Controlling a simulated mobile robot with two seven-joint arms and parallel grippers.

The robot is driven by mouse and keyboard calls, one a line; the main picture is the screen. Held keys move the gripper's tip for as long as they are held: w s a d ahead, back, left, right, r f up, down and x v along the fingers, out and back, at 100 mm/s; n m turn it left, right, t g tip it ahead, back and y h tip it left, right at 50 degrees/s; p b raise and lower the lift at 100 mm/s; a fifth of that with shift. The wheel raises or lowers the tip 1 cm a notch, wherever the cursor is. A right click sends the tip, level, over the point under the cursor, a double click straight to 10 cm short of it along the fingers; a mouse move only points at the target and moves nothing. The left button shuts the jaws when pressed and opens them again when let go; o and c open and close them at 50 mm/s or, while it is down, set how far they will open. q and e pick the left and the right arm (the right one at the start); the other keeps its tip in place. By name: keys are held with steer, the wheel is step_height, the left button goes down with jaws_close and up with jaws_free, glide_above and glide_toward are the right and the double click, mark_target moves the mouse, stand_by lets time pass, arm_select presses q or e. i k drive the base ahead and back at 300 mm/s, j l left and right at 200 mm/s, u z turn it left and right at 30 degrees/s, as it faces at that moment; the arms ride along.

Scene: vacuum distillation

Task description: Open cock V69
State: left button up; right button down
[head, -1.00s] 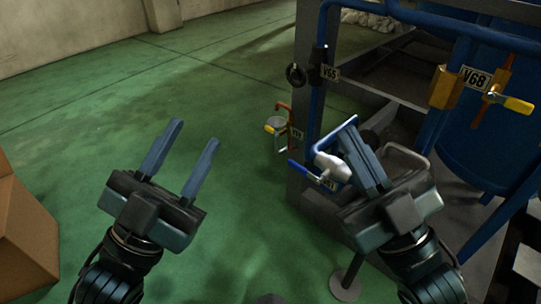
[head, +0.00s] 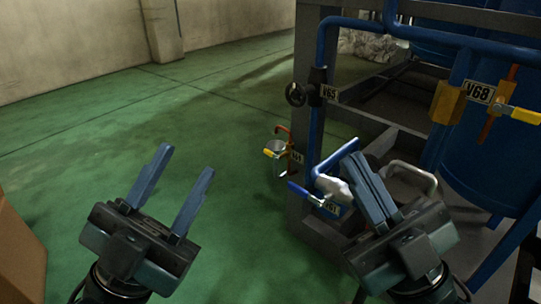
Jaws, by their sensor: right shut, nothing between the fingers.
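A small yellow-handled cock (head: 274,153) sits on an orange pipe low on the frame's left side. Its tag (head: 297,157) is too small to read surely. A blue-handled cock (head: 304,194) is below it, with another small tag (head: 332,208) that I cannot read surely. I cannot tell which one is V69. My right gripper (head: 352,160) is shut and empty, just right of the blue-handled cock; a white fitting (head: 332,187) shows beside its fingers. My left gripper (head: 187,160) is open and empty over the floor, left of both cocks.
A black handwheel (head: 295,94) with tag V65 (head: 329,93) is on the blue upright pipe. Tag V68 (head: 480,92) and a yellow-handled valve (head: 525,115) are by the blue tank. A metal frame stands at right. Green floor is clear at left; a cardboard box (head: 15,250) is at lower left.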

mark_target(267, 151)
steer(key=i+j+z, duration=0.15)
steer(key=z, duration=0.3)
steer(key=i+j+z, duration=0.1)
steer(key=j+z, duration=0.2)
steer(key=z, duration=0.15)
steer(key=j+z, duration=0.25)
steer(key=z, duration=0.2)
